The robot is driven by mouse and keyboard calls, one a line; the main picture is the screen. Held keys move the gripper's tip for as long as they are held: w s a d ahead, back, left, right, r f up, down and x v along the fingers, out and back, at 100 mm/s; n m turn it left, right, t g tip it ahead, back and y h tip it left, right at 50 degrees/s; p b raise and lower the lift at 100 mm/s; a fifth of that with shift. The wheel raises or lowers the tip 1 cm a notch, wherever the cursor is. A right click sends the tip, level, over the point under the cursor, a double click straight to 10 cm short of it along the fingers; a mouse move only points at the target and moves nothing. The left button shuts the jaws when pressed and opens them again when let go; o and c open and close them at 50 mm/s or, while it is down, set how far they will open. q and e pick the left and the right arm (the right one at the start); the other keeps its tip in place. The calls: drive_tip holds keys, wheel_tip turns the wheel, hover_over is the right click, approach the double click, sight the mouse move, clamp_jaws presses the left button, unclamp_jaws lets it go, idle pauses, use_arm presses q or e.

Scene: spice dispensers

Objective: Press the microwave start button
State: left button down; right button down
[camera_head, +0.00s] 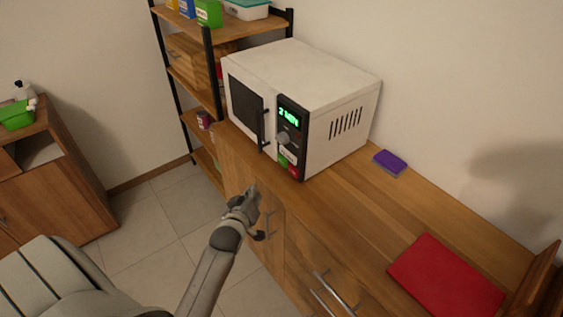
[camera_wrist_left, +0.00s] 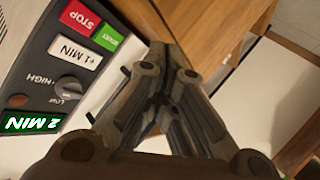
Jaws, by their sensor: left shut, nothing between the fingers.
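The white microwave (camera_head: 305,85) stands on the wooden counter with its door closed. Its black control panel (camera_head: 289,135) has a green display reading 2 MIN, a knob and buttons along the bottom. In the left wrist view the green start button (camera_wrist_left: 110,37) sits beside the red stop button (camera_wrist_left: 80,17), near the white +1 MIN button (camera_wrist_left: 76,53). My left gripper (camera_head: 252,196) is shut and empty, in front of the counter and below the panel. In the left wrist view its fingertips (camera_wrist_left: 168,52) appear just right of the start button, without visible contact. My right gripper is out of view.
A purple sponge (camera_head: 390,163) and a red cloth or mat (camera_head: 446,277) lie on the counter (camera_head: 350,205) right of the microwave. A shelf rack (camera_head: 209,75) stands behind its left side. Cabinet handles (camera_head: 330,290) stick out below the counter. The tiled floor (camera_head: 150,230) shows free room.

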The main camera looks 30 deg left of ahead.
sight(282, 161)
use_arm(q)
drive_tip(key=w+a+r+n+t+y, duration=0.1)
drive_tip(key=w+a+n+t+y, duration=0.1)
drive_tip(key=w+a+n, duration=0.1)
drive_tip(key=shift+w+a+r+n+t+y, duration=0.3)
drive_tip(key=shift+w+a+r+n, duration=0.1)
drive_tip(key=shift+a+n, duration=0.45)
drive_tip(key=w+d+b, duration=0.1)
drive_tip(key=w, duration=0.1)
drive_tip(key=w+b, duration=0.1)
drive_tip(key=w, duration=0.1)
drive_tip(key=w+d+b, duration=0.1)
drive_tip(key=w+b, duration=0.1)
drive_tip(key=shift+w+d+f, duration=0.2)
drive_tip(key=shift+w+d, duration=0.1)
drive_tip(key=shift+w+d+r+b, duration=0.1)
drive_tip(key=shift+w+d+b, duration=0.1)
drive_tip(key=shift+w, duration=0.2)
drive_tip(key=shift+w+d+r+b, duration=0.1)
drive_tip(key=shift+w+d+b, duration=0.1)
drive_tip(key=shift+w, duration=0.15)
drive_tip(key=shift+w, duration=0.1)
idle(0.3)
drive_tip(key=shift+w+d, duration=0.1)
drive_tip(key=shift+w, duration=0.2)
